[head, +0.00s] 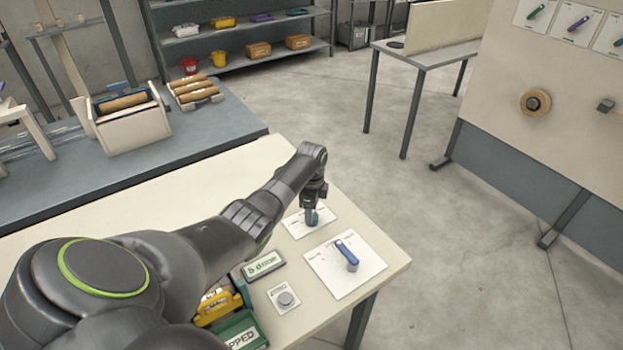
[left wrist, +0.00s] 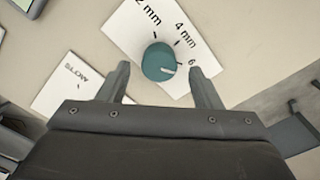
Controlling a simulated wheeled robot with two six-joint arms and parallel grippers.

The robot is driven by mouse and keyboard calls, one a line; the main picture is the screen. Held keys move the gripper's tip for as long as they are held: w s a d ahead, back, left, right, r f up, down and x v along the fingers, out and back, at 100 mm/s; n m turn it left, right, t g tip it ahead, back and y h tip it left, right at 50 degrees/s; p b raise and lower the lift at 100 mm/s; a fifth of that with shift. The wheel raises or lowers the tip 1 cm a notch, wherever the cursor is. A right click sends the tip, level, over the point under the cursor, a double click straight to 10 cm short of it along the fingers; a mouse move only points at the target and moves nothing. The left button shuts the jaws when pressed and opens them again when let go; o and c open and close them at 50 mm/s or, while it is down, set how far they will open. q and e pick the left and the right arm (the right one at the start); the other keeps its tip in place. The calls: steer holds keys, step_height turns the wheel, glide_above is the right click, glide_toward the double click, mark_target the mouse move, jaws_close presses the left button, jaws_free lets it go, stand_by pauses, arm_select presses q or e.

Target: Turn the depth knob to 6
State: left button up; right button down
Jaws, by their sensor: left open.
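The depth knob (left wrist: 156,60) is a round teal knob on a white plate (left wrist: 128,30) marked 2 mm, 4 mm and 6. Its pale pointer line aims to the right in the left wrist view, close to the tick by the 6. In the head view the knob (head: 314,218) is partly hidden by my left gripper (head: 311,208), which points down over it. In the left wrist view, my left gripper (left wrist: 160,72) is open, with one finger on each side of the knob and visible gaps between.
Beside the plate is a white panel with a blue lever (head: 346,254). The table's right edge is close by, with open floor beyond.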

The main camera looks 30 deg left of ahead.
arm_select(q)
step_height(320, 180, up, 15)
steer(key=b, duration=0.1)
steer(key=shift+b, duration=0.35)
stand_by(0.4)
